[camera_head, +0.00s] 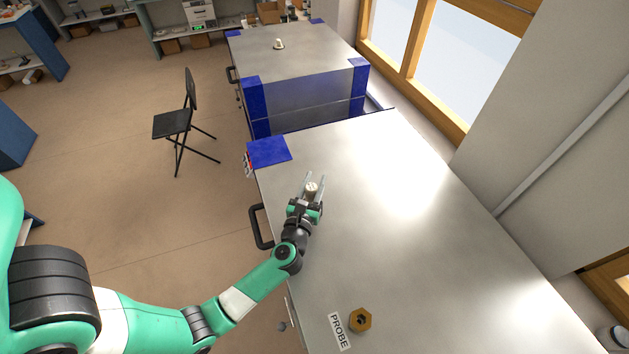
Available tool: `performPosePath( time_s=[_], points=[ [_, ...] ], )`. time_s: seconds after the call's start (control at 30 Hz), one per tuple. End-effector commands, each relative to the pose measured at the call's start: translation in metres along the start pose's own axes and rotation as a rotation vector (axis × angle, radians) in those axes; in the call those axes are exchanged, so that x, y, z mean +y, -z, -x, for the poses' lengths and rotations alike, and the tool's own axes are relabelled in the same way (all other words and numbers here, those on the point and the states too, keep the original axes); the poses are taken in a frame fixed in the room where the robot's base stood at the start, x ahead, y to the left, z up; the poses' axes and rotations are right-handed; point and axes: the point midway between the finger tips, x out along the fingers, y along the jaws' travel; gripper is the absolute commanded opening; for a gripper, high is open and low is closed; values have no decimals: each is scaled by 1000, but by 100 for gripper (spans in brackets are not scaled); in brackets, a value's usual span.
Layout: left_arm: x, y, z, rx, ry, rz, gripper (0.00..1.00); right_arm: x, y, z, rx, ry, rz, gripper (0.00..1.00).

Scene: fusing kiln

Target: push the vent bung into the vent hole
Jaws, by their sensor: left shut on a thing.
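The vent bung (312,187), a small pale plug, is between the fingers of my left gripper (313,182), over the near kiln's steel lid (390,200). My left gripper is shut on it, and the arm reaches in from the lower left. The vent hole cannot be made out; the gripper and bung cover the lid there. I cannot tell whether the bung is in a hole, touching the lid or just above it. My right gripper is not in view.
A brass hex fitting (360,320) with a dark opening sits by a PROBE label (340,331) at the lid's near end. A black handle (261,228) sticks out at the left edge. A second kiln (310,55) with a pale plug (279,44) stands behind. The lid's right side is clear.

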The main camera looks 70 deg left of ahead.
Motion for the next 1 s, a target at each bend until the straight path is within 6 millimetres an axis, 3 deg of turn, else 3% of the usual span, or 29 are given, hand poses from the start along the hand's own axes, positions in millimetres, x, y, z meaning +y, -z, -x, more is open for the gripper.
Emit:
performPosePath(
  time_s=[1.0],
  points=[
    [0,27,0,-1,0,0,0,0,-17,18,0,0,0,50]
  ],
)
